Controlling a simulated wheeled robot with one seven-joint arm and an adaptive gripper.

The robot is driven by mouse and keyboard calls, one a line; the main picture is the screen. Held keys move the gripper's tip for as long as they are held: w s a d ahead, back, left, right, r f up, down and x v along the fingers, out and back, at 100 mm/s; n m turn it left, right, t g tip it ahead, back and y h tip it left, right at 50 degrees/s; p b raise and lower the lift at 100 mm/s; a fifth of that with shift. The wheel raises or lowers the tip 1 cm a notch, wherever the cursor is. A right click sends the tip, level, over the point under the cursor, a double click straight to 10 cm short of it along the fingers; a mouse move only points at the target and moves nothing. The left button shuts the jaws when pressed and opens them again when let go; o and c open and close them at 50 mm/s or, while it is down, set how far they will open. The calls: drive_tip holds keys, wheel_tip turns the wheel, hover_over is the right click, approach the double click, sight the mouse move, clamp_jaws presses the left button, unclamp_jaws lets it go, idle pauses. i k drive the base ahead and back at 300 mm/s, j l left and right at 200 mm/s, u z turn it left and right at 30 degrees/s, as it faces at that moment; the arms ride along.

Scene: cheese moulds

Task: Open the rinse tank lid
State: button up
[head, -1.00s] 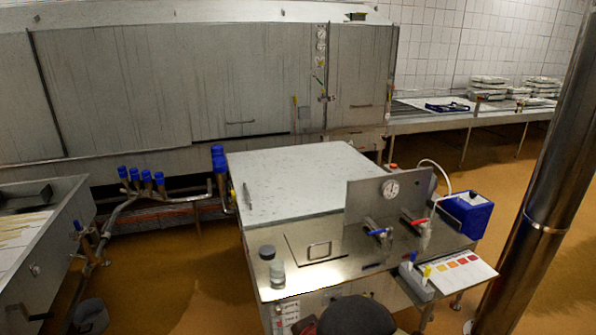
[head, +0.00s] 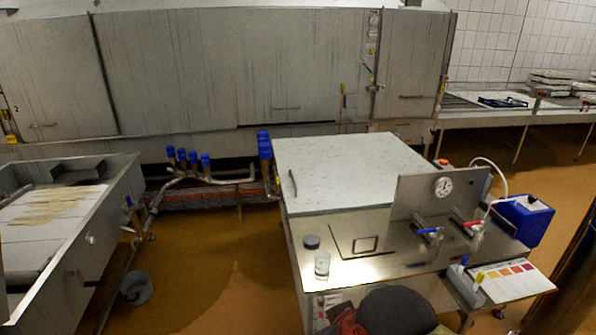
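A square flat lid (head: 345,249) with a raised metal loop handle (head: 365,244) is set in the steel bench top (head: 390,262) in the head view. It looks shut and flush with the bench. I take it for the rinse tank lid, but no label confirms this. A larger pale speckled cover (head: 350,168) with a thin dark handle (head: 293,183) at its left edge lies closed behind it. My gripper is not in view, so its state is hidden.
A glass jar (head: 322,263) and a dark-capped container (head: 311,242) stand left of the lid. A gauge panel (head: 440,195) and taps (head: 430,231) stand to the right. A dark rounded object (head: 395,312) blocks part of the bench front. Open floor (head: 215,270) lies left.

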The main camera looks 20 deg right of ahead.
sight(330, 174)
drive_tip(key=i+j, duration=0.4)
drive_tip(key=i, duration=0.25)
drive_tip(key=i+j+z, duration=0.1)
drive_tip(key=i+j, duration=0.3)
drive_tip(key=i, duration=0.2)
drive_tip(key=i+j, duration=0.45)
drive_tip(key=i, duration=0.15)
drive_tip(key=i+l, duration=0.3)
drive_tip(key=i, duration=0.15)
drive_tip(key=i+l+z, duration=0.1)
drive_tip(key=i+l, duration=0.15)
drive_tip(key=i, duration=0.2)
drive_tip(key=i+l, duration=0.25)
drive_tip(key=i, duration=0.2)
